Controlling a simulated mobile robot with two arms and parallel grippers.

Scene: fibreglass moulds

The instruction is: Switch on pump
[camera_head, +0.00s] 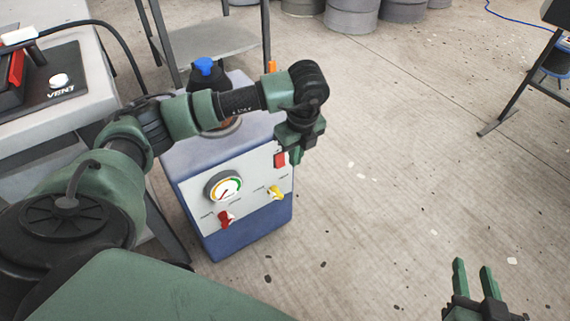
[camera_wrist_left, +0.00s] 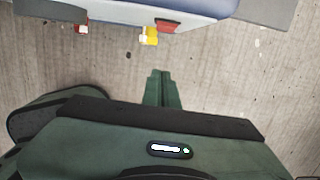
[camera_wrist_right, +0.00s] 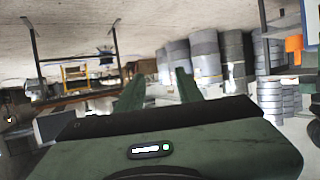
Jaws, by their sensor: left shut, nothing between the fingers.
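The pump (camera_head: 250,235) is a blue and grey box on the floor, with a round gauge (camera_head: 223,188) on its pale front panel. A red switch (camera_head: 280,160) sits at the panel's upper right. A red valve handle (camera_head: 225,219) and a yellow one (camera_head: 276,192) are below. My left gripper (camera_head: 296,158) is shut and empty, pointing down just right of the red switch; whether it touches cannot be told. In the left wrist view its fingertips (camera_wrist_left: 162,74) appear apart from the yellow handle (camera_wrist_left: 150,36) and red switch (camera_wrist_left: 167,25). My right gripper (camera_head: 473,263) is open and empty, away from the pump.
A black pot with a blue knob (camera_head: 205,66) stands on or behind the pump top, partly hidden by my left arm. A workbench (camera_head: 85,105) with a VENT panel (camera_head: 55,85) is at left. A metal shelf (camera_head: 205,40) stands behind.

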